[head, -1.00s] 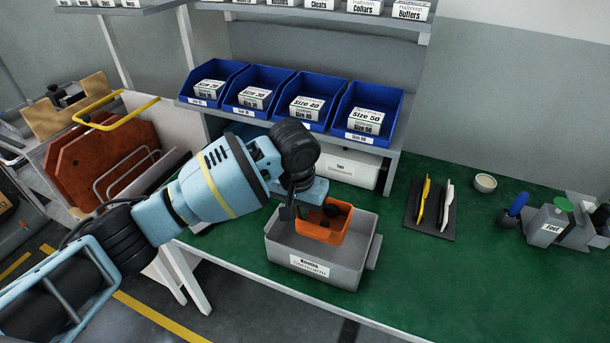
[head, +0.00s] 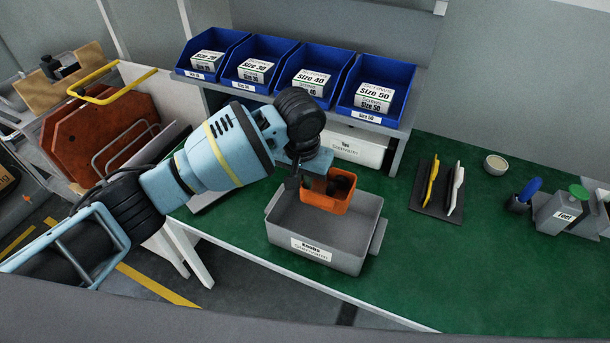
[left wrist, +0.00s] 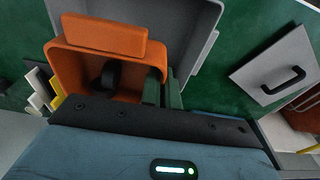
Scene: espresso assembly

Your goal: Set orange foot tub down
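The orange foot tub (head: 327,200) is a small open bin with dark round parts inside. It is upright, above or at the back of the grey bin labelled Knobs (head: 292,244); I cannot tell whether they touch. My left gripper (head: 307,180) is at the tub's left side and appears shut on its wall. In the left wrist view the tub (left wrist: 100,38) lies just ahead of the gripper (left wrist: 162,90), with the wall between the fingers. The grey bin (left wrist: 196,45) shows beneath it. My right gripper is not in view.
Blue screw bins (head: 376,97) stand on a shelf behind, with a white box (head: 358,149) under it. A dark mat (head: 436,187) with yellow and white tools, a small bowl (head: 496,164) and a grey feet holder (head: 560,214) are to the right. Green table (head: 450,265) is clear at front right.

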